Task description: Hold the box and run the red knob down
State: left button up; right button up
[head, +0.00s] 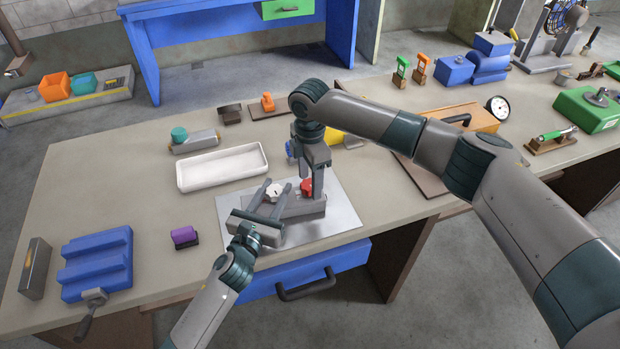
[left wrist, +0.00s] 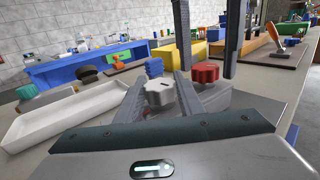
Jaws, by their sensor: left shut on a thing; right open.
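A low grey box (head: 301,208) lies on a pale metal plate (head: 344,222). A white knob (head: 274,192) and a red knob (head: 306,187) sit on its top. My left gripper (head: 279,185) is shut on the box's left part, with the white knob (left wrist: 159,92) between its fingers in the left wrist view. My right gripper (head: 313,190) is open and points down at the red knob. In the left wrist view its fingers hang on either side of the red knob (left wrist: 205,73). Whether they touch it I cannot tell.
A white tray (head: 222,168) stands behind and left of the plate. A purple block (head: 184,236) and a blue grooved fixture (head: 96,262) are at the left. A yellow object (head: 352,141) and a wooden case (head: 460,119) lie to the right. The bench's front edge is close.

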jog(key=c, duration=1.1)
jog(key=shift+o, duration=0.2)
jog(key=shift+m, duration=0.4)
jog(key=m, duration=0.3)
jog(key=shift+s, duration=0.1)
jog(key=m, duration=0.8)
jog(key=shift+a, duration=0.1)
jog(key=shift+m, duration=1.5)
